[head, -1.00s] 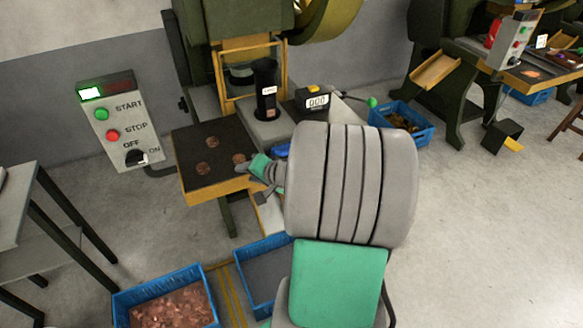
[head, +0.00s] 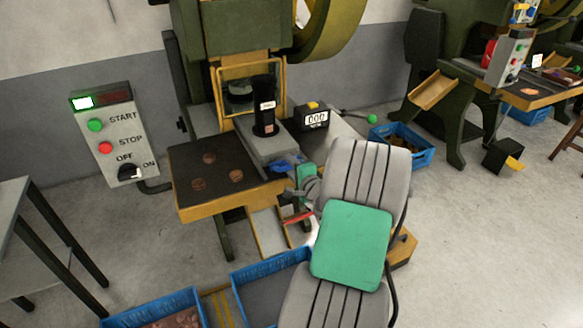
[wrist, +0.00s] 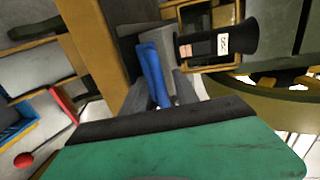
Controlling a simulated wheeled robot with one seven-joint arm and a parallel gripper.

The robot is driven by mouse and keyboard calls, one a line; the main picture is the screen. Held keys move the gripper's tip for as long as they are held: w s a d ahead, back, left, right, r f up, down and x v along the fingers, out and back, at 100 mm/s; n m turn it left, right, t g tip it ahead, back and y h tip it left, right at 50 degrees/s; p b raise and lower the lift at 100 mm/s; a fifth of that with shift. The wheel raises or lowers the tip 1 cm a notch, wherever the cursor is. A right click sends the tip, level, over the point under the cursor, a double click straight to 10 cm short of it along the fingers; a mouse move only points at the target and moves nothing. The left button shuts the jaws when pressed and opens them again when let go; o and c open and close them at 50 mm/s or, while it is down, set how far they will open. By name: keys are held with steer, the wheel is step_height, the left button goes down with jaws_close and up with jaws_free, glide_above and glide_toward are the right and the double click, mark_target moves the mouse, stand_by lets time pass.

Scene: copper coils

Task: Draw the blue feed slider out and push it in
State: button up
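The blue feed slider handle (head: 287,163) shows at the front of the press's feed block (head: 268,145), just right of the dark tray. My gripper (head: 302,181) is close in front of it, partly hidden by my own wrist. In the wrist view the blue handle (wrist: 155,72) stands upright in the middle, with grey parts close along both sides. I cannot tell whether my fingers touch or grip it. The black feed tube (head: 264,108) stands upright on the feed block, and shows in the wrist view (wrist: 220,43) right of the handle.
The dark tray (head: 190,203) with copper-coloured discs lies left of my gripper. The control box (head: 113,140) is farther left. A counter (head: 313,117) reads zeros behind. A red lever (head: 297,217) is below my gripper. Blue crates (head: 270,262) stand on the floor.

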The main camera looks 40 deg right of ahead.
steer(key=shift+c, duration=0.3)
jaws_close()
steer(key=shift+s, duration=0.1)
stand_by(1.0)
